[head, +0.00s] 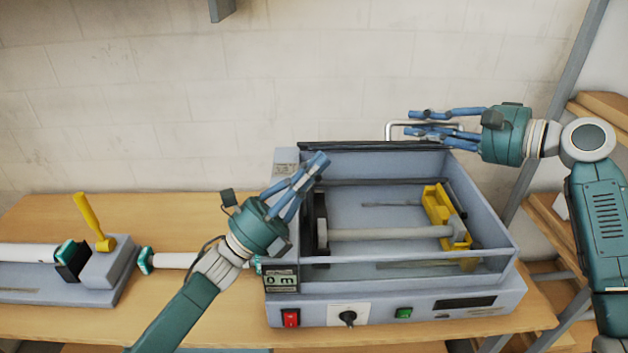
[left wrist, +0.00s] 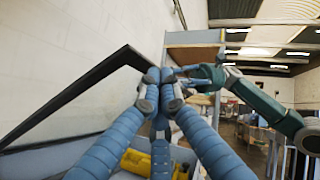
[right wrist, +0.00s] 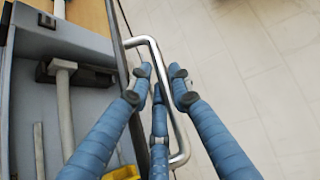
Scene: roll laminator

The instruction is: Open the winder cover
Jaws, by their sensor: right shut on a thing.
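The winder cover (head: 375,145) is a dark-edged panel raised at the back of the blue-grey laminator (head: 400,312). It shows almost edge-on in the head view, and the winder bay below is uncovered. Its dark frame (left wrist: 70,88) also shows in the left wrist view. My right gripper (head: 410,122) is shut on the cover's silver handle (right wrist: 181,130), with the bar between its fingers. My left gripper (head: 320,160) has its fingertips together, with nothing seen between them. It is above the left end of the bay, near the cover's left edge.
In the bay lie a pale roller (head: 385,234) and a yellow bracket (head: 441,205). The front panel has a red switch (head: 291,318) and a black knob (head: 347,318). A second device with a yellow lever (head: 90,218) stands left on the wooden table (head: 180,312). A wall stands behind.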

